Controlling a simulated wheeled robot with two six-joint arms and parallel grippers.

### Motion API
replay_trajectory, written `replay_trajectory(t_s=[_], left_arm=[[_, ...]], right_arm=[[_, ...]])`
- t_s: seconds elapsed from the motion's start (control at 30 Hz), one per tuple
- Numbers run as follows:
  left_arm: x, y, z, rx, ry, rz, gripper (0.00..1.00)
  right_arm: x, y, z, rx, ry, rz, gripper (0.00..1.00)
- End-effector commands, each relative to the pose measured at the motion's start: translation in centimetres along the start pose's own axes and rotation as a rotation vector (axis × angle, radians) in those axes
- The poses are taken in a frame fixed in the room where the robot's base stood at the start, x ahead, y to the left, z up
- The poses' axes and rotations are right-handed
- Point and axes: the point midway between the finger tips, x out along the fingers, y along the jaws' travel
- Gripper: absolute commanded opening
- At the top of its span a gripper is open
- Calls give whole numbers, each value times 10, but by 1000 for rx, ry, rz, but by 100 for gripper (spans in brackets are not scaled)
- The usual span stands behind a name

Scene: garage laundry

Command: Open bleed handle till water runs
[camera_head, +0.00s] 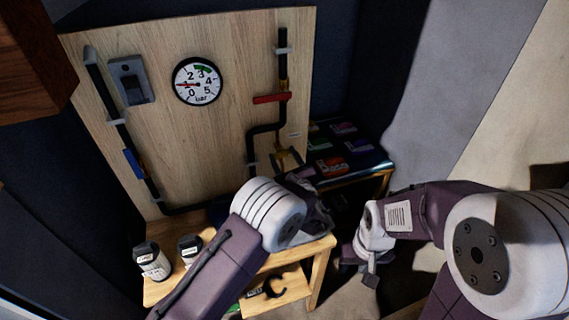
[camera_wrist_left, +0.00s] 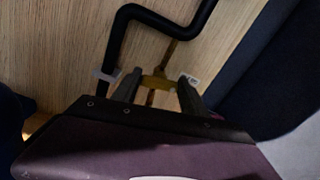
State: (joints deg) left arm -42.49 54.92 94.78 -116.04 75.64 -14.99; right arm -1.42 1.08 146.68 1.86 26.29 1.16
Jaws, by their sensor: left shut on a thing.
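A wooden panel (camera_head: 215,125) carries black pipes and a round gauge (camera_head: 197,81), whose red needle points left near the 1. A small yellow handle (camera_wrist_left: 158,82) sits beside the black pipe (camera_wrist_left: 113,45) at the panel's lower right. My left gripper (camera_wrist_left: 160,92) has one finger at each end of this handle and is shut on it. In the head view my left gripper (camera_head: 287,158) reaches up to the panel, and the handle is mostly hidden. No running water shows. My right gripper (camera_head: 371,272) hangs low, away from the panel; its finger gap is unclear.
A red lever (camera_head: 271,98) lies across the right pipe; a blue lever (camera_head: 133,163) is on the left pipe. Two labelled jars (camera_head: 151,261) stand on the wooden bench (camera_head: 318,246).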

Motion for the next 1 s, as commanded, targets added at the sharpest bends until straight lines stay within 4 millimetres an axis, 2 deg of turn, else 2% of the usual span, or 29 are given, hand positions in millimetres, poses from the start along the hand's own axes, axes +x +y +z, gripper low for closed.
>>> replay_trajectory(t_s=[0.03,0.1,0.5,0.7,1.0], left_arm=[[1,3,-9,-36,3,2,10],[1,3,-9,-91,2,2,10],[1,3,-7,-333,3,1,10],[1,2,-4,-391,4,0,10],[1,2,-2,-412,4,0,10]], right_arm=[[15,0,2,0,0,0,36],[25,0,3,0,0,0,36],[72,1,7,0,0,0,36],[81,2,8,0,0,0,36],[83,2,9,0,0,0,36]])
